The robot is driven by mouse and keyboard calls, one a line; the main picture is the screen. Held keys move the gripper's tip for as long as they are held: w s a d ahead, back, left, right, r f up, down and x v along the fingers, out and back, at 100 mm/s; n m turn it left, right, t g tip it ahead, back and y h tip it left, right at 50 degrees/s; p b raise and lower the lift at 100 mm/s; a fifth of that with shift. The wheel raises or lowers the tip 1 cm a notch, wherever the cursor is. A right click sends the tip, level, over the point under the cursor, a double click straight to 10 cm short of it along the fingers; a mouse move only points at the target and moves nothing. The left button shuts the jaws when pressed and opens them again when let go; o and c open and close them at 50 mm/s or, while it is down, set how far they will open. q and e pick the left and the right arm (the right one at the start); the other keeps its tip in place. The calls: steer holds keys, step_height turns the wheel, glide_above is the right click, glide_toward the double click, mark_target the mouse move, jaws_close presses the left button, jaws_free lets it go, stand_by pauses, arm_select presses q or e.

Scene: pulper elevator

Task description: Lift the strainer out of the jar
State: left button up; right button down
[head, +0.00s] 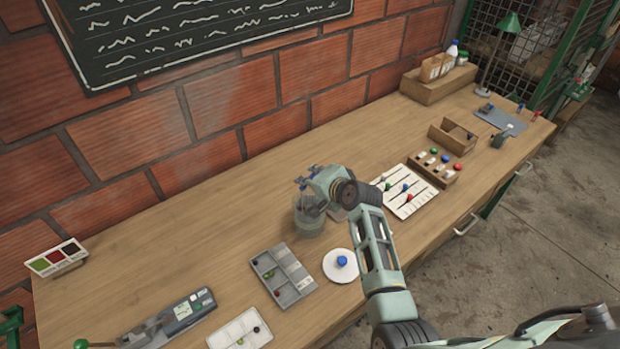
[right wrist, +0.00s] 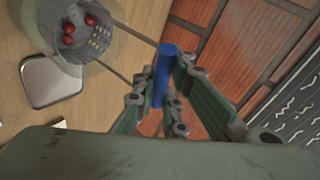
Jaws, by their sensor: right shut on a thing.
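The glass jar (head: 308,222) stands on the workbench near the middle of the head view. My right gripper (head: 309,181) is above its rim, shut on the blue handle (right wrist: 163,75) of the strainer. The strainer's perforated cup (right wrist: 98,42) shows at the top left of the right wrist view, with several red cherries (right wrist: 68,40) beside its holes. The jar's clear wall shows around the cup; I cannot tell how deep the cup sits. My arm hides part of the jar in the head view. My left gripper is not in view.
A grey compartment tray (head: 284,276) and a white plate with a blue knob (head: 342,262) lie in front of the jar. The brick wall (head: 215,95) rises behind. The bench left of the jar is clear.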

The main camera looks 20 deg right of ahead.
steer(key=shift+r, duration=4.5)
